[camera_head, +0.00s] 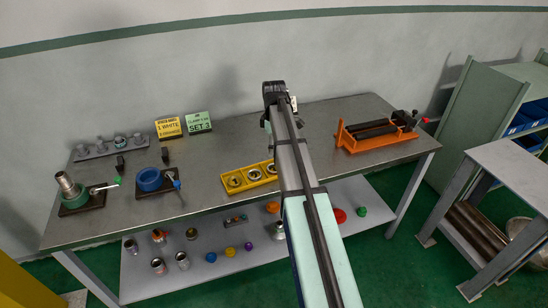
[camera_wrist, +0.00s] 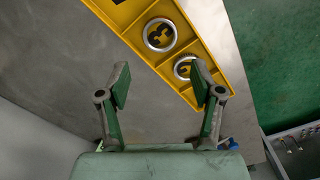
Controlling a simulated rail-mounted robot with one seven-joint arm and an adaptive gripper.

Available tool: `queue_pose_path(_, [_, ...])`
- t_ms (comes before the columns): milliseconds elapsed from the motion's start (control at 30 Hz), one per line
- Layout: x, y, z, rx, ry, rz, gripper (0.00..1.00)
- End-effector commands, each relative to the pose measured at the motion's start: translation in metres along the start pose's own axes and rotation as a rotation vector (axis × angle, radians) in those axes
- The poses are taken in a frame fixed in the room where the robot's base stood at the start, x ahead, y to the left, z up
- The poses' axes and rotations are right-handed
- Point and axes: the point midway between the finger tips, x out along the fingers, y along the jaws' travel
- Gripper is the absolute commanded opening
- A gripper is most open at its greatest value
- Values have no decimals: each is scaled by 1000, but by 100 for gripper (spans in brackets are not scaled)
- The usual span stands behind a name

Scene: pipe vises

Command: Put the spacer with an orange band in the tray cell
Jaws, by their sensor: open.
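The yellow tray (camera_head: 228,190) lies on the steel bench left of my arm. Several cells show, with pale rings seated in them. In the wrist view the tray (camera_wrist: 196,52) crosses the top. One ring (camera_wrist: 147,37) surrounds a black numeral; a second ring (camera_wrist: 177,72) is partly covered by my right finger.
A blue ring in a vise (camera_head: 149,180) and a green-based vise (camera_head: 73,198) stand at the bench's left. Several grey fittings (camera_head: 120,142) stand on a rack behind. An orange pipe vise (camera_head: 376,133) stands at the right. Bare bench lies between it and my arm.

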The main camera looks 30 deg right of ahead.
Motion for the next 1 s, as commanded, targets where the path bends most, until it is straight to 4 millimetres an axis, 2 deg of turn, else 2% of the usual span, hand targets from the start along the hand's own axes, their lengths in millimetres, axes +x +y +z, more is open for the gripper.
queue_pose_path(100, [-13, 1, 0, 0, 0, 1, 66])
queue_pose_path(300, [-24, 0, 0, 0, 0, 0, 66])
queue_pose_path(1000, [-24, 0, 0, 0, 0, 0, 66])
